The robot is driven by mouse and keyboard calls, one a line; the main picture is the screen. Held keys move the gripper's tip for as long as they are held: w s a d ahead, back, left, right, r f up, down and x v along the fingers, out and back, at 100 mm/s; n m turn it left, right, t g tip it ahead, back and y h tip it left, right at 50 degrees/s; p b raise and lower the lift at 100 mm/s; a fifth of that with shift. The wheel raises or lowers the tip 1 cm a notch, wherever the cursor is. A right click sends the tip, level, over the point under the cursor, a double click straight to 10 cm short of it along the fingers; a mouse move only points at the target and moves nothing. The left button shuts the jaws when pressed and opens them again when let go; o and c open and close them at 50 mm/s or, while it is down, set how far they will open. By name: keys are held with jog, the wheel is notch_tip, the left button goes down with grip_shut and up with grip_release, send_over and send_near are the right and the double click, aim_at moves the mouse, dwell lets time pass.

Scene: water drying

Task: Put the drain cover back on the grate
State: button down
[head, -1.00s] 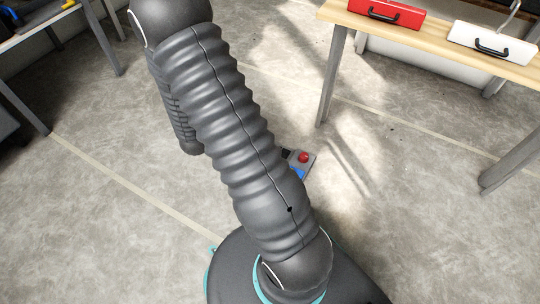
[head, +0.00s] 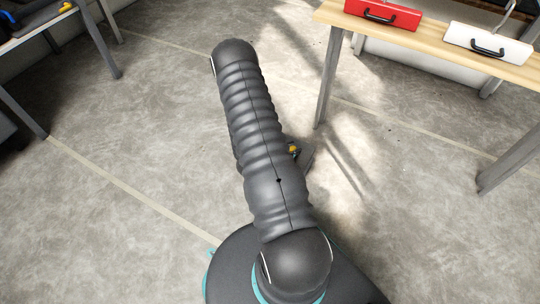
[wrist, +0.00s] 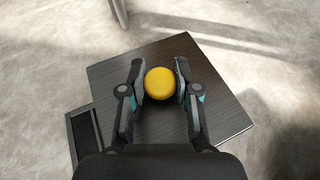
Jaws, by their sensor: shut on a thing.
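In the wrist view a dark, square, wood-grained plate, which looks like the drain cover (wrist: 215,88), fills the middle, turned at an angle. A round yellow knob (wrist: 160,83) stands over it. My gripper (wrist: 160,80) has a finger on each side of the knob and is shut on it. A dark frame with a recessed inside, possibly the grate (wrist: 85,138), shows past the plate's lower left edge. I cannot tell whether the plate rests on anything. In the head view my arm hides most of this; a bit of yellow (head: 293,149) shows beside it.
A wooden table (head: 440,40) at the upper right carries a red toolbox (head: 383,14) and a white toolbox (head: 488,42). Another table's leg (head: 100,38) stands at the upper left. The concrete floor between is mostly clear.

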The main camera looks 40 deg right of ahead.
jog(key=w+a+f, duration=0.1)
jog(key=w+f, duration=0.1)
jog(key=w, duration=0.1)
jog(key=w+a+f+b, duration=0.1)
jog(key=w+f, duration=0.1)
jog(key=w, duration=0.1)
jog(key=w+a+f, duration=0.1)
jog(key=w+f, duration=0.1)
jog(key=w, duration=0.1)
jog(key=shift+w+a, duration=0.1)
jog(key=shift+w, duration=0.3)
jog(key=shift+f+b, duration=0.65)
jog(key=shift+f, duration=1.35)
jog(key=shift+f, duration=0.1)
jog(key=c, duration=0.8)
grip_release()
jog(key=shift+c, duration=0.2)
